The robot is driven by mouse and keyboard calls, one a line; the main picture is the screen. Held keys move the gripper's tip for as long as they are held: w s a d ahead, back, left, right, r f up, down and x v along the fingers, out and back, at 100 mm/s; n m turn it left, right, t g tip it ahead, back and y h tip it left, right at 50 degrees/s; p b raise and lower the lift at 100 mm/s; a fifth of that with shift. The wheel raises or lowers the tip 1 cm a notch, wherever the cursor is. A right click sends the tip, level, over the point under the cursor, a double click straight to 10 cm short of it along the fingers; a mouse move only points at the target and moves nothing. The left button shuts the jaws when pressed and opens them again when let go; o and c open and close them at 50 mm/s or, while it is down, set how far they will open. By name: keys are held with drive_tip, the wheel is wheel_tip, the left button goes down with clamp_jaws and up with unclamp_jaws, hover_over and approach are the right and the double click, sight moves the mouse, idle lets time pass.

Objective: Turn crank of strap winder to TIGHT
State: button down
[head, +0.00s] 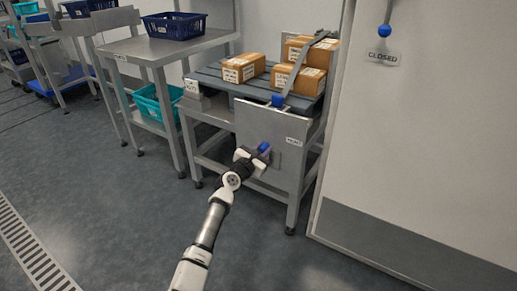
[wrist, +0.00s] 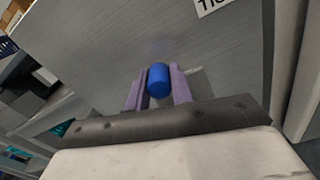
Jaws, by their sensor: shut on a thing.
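The strap winder is a grey metal plate (head: 268,128) on the front of a steel stand. A small TIGHT label (head: 294,141) is on its right side; part of it shows at the top of the wrist view (wrist: 212,5). The crank's blue knob (wrist: 159,80) sits between the two purple fingers of my gripper (wrist: 158,88), which is shut on it. In the head view my gripper (head: 262,157) is at the lower middle of the plate, left of and below the label. The crank's arm is mostly hidden behind my gripper.
Several cardboard boxes (head: 243,68) lie on the slatted top above, with a grey strap (head: 300,66) over some. A table with a blue crate (head: 174,26) stands left. A door marked CLOSED (head: 384,57) is at right. The floor in front is clear.

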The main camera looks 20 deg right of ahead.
drive_tip(key=s+d+m, duration=0.1)
drive_tip(key=m, duration=0.1)
drive_tip(key=s+d+m, duration=0.1)
drive_tip(key=m, duration=0.1)
drive_tip(key=shift+s+f+m, duration=0.15)
drive_tip(key=shift+s+m, duration=0.1)
drive_tip(key=shift+m, duration=0.05)
drive_tip(key=m, duration=0.1)
drive_tip(key=s+d+m, duration=0.1)
drive_tip(key=shift+s+f+m, duration=0.1)
drive_tip(key=shift+f+m, duration=0.2)
drive_tip(key=shift+f, duration=0.05)
drive_tip(key=shift+s+d+f+m+b, duration=0.25)
drive_tip(key=shift+s+f+m, duration=0.1)
drive_tip(key=shift+m, duration=0.35)
drive_tip(key=shift+s+d+f+m+b, duration=0.2)
drive_tip(key=shift+s+d+f+m, duration=0.1)
drive_tip(key=shift+m, duration=0.4)
drive_tip(key=c, duration=1.3)
unclamp_jaws()
drive_tip(key=shift+o, duration=0.5)
drive_tip(key=shift+w+a, duration=0.15)
drive_tip(key=shift+a, duration=0.1)
